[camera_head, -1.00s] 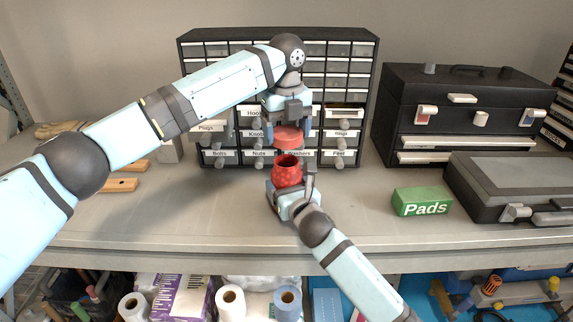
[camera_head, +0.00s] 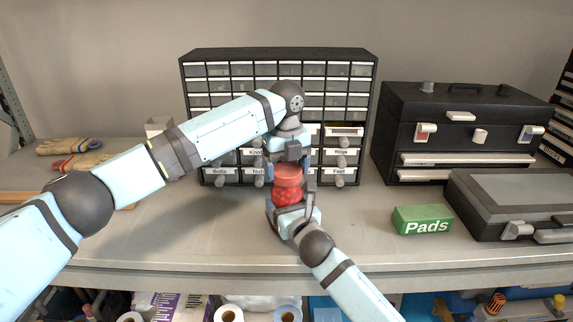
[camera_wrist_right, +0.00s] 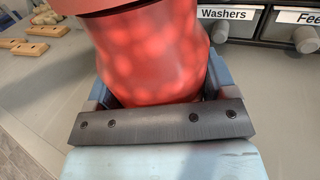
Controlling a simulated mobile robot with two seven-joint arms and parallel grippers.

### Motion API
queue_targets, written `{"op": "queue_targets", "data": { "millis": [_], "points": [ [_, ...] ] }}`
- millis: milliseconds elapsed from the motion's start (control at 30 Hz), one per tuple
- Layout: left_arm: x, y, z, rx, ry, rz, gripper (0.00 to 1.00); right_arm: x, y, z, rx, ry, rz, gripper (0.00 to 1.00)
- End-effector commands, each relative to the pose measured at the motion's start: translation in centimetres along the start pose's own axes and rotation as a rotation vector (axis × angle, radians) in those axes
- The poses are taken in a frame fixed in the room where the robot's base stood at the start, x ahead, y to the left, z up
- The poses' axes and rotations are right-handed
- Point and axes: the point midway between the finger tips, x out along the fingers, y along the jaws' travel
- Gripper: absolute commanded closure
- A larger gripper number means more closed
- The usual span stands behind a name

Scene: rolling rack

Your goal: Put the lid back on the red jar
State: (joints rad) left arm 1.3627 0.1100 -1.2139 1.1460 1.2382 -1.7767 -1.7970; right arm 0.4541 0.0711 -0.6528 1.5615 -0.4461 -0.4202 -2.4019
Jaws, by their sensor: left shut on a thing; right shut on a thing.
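The red jar (camera_head: 286,195) stands upright at the middle of the bench and fills much of the right wrist view (camera_wrist_right: 150,55). My right gripper (camera_head: 290,207) is shut around its lower body from the front. The salmon-red lid (camera_head: 288,171) is level on or just over the jar's mouth; a gap between them cannot be made out. The lid's edge shows at the top of the right wrist view (camera_wrist_right: 90,5). My left gripper (camera_head: 289,165) points down from above and is shut on the lid. The jar's opening is hidden under the lid.
A drawer cabinet (camera_head: 280,57) stands close behind the jar. A black toolbox (camera_head: 460,125), a grey case (camera_head: 515,195) and a green Pads box (camera_head: 422,219) are to the right. Gloves (camera_head: 68,146) lie at the left. The bench (camera_head: 170,235) is clear in front.

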Motion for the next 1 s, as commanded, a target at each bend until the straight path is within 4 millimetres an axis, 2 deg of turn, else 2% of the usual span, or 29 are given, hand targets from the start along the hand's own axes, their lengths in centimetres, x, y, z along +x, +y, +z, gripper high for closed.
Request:
{"op": "queue_targets", "data": {
  "millis": [133,1000],
  "points": [
    [0.8,0.0,0.0,0.001,0.0,0.0,0.45,0.0,0.0,0.0,0.0,0.001,0.0,0.65],
    [1.5,0.0,0.0,0.003,0.001,0.0,0.46,0.0,0.0,-0.1,0.0,0.001,0.0,0.65]
  ]
}}
